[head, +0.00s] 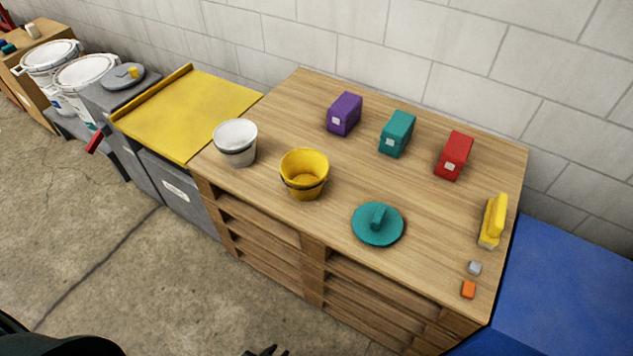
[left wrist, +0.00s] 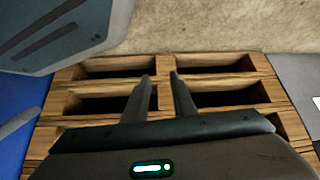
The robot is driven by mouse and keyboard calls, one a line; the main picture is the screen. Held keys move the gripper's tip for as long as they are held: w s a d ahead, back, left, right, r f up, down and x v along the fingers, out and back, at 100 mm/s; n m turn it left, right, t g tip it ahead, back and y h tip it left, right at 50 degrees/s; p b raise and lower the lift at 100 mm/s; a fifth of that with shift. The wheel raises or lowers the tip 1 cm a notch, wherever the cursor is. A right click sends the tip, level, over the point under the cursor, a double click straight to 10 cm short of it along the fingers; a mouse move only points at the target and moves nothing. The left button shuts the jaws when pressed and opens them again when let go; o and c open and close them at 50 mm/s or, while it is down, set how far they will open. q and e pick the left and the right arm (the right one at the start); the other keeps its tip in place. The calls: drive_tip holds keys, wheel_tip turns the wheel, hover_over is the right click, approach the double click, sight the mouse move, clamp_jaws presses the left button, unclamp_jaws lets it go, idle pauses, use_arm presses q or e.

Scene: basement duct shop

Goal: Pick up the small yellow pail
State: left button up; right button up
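The small yellow pail (head: 304,173) stands upright on the wooden workbench (head: 290,110), near its front edge. It looks empty, and its dark handle rests low around its side. My left gripper (head: 266,351) shows only as dark fingertips at the bottom edge of the head view, well below and in front of the bench. In the left wrist view the left gripper (left wrist: 159,76) has its fingers apart with nothing between them, over the bench's wooden compartments (left wrist: 210,98). The pail is not in that view. My right gripper is in neither view.
A white pail (head: 235,142) stands left of the yellow one, and a round teal lid (head: 378,224) lies to its right. Purple (head: 344,114), teal (head: 397,134) and red (head: 454,156) boxes stand behind. A yellow-handled tool (head: 493,221) lies near the right edge.

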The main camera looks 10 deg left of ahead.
use_arm(q)
drive_tip(key=shift+s+a+f, duration=0.1)
drive_tip(key=shift+a, duration=0.2)
